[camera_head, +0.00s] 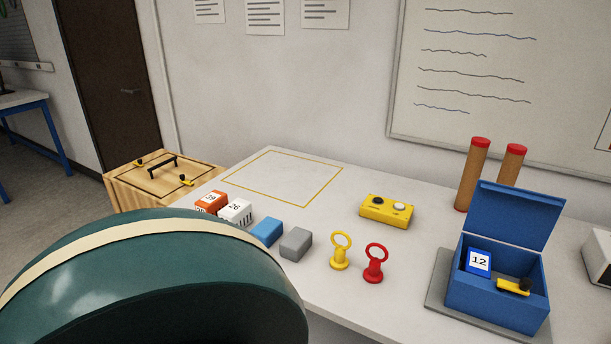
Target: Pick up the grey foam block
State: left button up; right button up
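The grey foam block (296,243) lies on the white table, at the right end of a row of blocks. A blue block (267,232) is just to its left. All of the grey block's top and front seem to be in sight. Neither of my grippers shows in the head view. A large rounded dark green shape with a cream band (140,285) fills the lower left and hides part of the table's near side.
A white block (235,212) and an orange block (211,202) continue the row. Yellow (340,251) and red (375,264) ring-topped pieces stand right of the grey block. An open blue box (497,302) is farther right. The yellow-outlined area (290,177) is empty.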

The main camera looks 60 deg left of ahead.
aim_at(293, 247)
jog(key=u, duration=2)
